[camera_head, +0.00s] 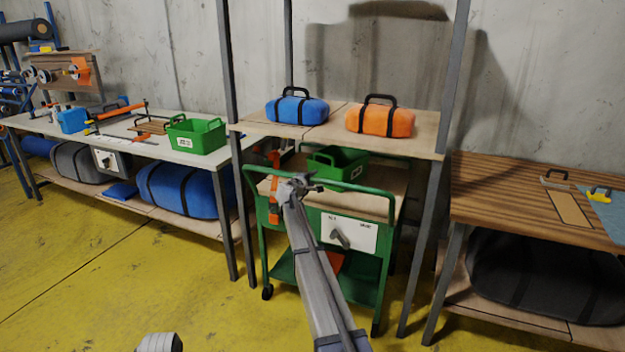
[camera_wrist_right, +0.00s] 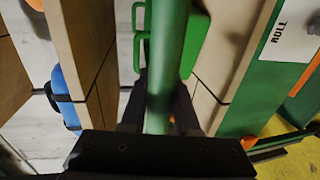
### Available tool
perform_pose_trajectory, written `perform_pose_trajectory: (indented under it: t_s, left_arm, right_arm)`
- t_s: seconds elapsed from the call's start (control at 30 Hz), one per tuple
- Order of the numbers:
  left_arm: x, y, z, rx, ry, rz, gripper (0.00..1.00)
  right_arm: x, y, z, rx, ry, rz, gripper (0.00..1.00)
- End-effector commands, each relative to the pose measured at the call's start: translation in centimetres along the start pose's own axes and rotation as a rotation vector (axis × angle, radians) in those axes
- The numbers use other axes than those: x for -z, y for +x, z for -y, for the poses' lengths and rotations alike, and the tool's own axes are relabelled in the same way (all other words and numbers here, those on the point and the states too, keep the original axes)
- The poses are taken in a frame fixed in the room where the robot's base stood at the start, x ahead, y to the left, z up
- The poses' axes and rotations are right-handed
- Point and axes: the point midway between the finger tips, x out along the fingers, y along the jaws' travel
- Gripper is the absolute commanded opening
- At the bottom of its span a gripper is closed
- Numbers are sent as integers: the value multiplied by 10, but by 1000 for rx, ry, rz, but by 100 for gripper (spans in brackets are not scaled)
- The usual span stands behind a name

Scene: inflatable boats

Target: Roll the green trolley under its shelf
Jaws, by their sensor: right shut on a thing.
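The green trolley (camera_head: 365,278) stands on the floor between the posts of the shelf (camera_head: 338,132). Its back part is beneath the shelf board and its front sticks out. My right gripper (camera_head: 303,184) is at the trolley's front push bar (camera_head: 355,187). In the right wrist view, its fingers are shut on that green bar (camera_wrist_right: 166,65). The fingertips are partly hidden behind the bar. A green bin (camera_head: 338,163) stands on the trolley's wooden top. My left gripper is not in view.
A blue bag (camera_head: 297,110) and an orange bag (camera_head: 386,121) sit on the shelf. Grey posts (camera_head: 432,230) flank the trolley closely. A workbench (camera_head: 150,148) stands at left, a wooden bench (camera_head: 510,205) at right. The yellow floor (camera_head: 110,270) in front is clear.

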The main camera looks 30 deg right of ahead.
Motion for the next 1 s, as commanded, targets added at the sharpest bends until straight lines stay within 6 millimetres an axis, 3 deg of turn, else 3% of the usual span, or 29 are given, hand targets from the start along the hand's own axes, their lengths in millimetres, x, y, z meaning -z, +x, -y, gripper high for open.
perform_pose_trajectory:
  t_s: [0.37, 0.4, 0.63, 1.0]
  left_arm:
    - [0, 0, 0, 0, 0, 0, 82]
    - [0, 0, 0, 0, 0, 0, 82]
    - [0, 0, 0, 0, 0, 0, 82]
    - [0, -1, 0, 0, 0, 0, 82]
  right_arm:
    - [1, 5, -2, -3, 0, -2, 0]
    - [1, 5, -2, -4, 0, -2, 32]
    - [1, 4, -2, -3, 0, -1, 58]
    - [0, -2, -1, -2, 0, -1, 60]
